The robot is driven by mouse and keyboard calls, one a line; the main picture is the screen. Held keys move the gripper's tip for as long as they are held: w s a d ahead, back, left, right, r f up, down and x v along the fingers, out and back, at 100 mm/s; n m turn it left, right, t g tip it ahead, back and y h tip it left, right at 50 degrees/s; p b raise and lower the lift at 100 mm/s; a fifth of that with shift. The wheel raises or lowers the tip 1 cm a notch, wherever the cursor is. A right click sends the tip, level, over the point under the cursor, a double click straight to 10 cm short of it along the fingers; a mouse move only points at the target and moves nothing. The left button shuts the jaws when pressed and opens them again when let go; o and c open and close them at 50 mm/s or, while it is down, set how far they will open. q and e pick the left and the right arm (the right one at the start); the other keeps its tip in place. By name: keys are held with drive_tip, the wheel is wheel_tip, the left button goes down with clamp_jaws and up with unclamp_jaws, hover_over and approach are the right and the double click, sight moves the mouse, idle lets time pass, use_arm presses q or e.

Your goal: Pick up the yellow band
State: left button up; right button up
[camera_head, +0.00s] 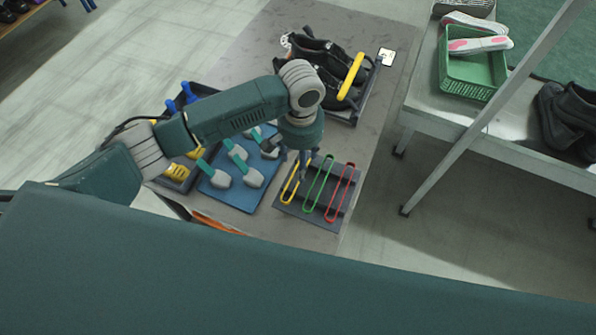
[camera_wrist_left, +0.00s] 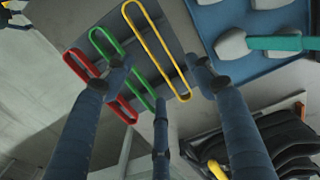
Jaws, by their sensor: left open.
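The yellow band (camera_head: 284,194) is a long narrow loop, leftmost on a dark grey board (camera_head: 313,217) in the head view. A green band (camera_head: 307,202) and a red band (camera_head: 330,210) lie beside it. My left gripper (camera_head: 303,168) is over the band's far end and partly covers it. In the left wrist view, the yellow band (camera_wrist_left: 164,50) runs between the spread dark fingers of my left gripper (camera_wrist_left: 161,76). The gripper is open and empty, and I cannot tell how far above the band it is. My right gripper is not in view.
A blue mat (camera_head: 221,201) with teal-handled brushes lies left of the board. A dark tray (camera_head: 364,106) with black shoes and a yellow-handled item stands behind. A green basket (camera_head: 472,92) with insoles sits on the grey bench (camera_head: 423,107) at right.

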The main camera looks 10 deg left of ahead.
use_arm(q)
wheel_tip(320, 180, down, 5)
drive_tip(key=shift+s+p, duration=0.1)
drive_tip(key=shift+p, duration=0.65)
drive_tip(key=shift+f, duration=0.4)
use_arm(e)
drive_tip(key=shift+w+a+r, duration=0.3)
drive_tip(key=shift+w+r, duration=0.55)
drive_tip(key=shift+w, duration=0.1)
use_arm(q)
drive_tip(key=shift+c, duration=0.5)
drive_tip(key=c, duration=0.8)
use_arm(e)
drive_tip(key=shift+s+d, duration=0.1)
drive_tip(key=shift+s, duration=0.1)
